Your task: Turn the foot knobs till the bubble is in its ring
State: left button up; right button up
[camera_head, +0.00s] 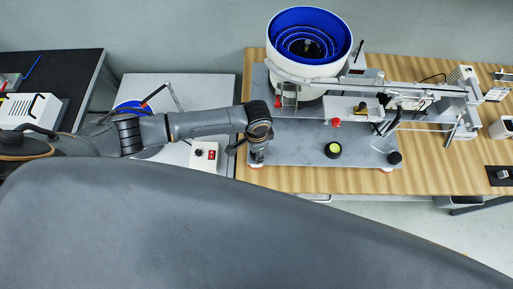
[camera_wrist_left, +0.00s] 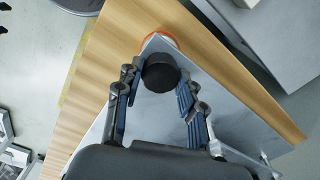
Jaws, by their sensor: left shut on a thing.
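The grey metal plate (camera_head: 300,160) of the machine lies on the wooden table, with a round bubble level (camera_head: 333,149) with a yellow-green face and black rim near its front edge. The bubble is too small to make out against its ring. A black foot knob (camera_wrist_left: 161,73) sits at the plate's corner, above an orange-red foot pad. My left gripper (camera_wrist_left: 158,88) is shut on this knob, one finger on each side. In the head view my left gripper (camera_head: 257,154) is over the plate's front left corner. Another black knob (camera_head: 395,157) stands at the front right corner. My right gripper is not in view.
A white bowl feeder with a blue inside (camera_head: 310,35) and a long rail (camera_head: 400,88) stand on the plate. A white side table (camera_head: 215,90) with a small control box (camera_head: 204,156) is left of the wooden table (camera_head: 450,165).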

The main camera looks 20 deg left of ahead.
pick_arm(q)
jog(key=shift+m, duration=0.5)
jog(key=o, duration=1.2)
notch_tip(320, 180, up, 12)
dwell(0.4)
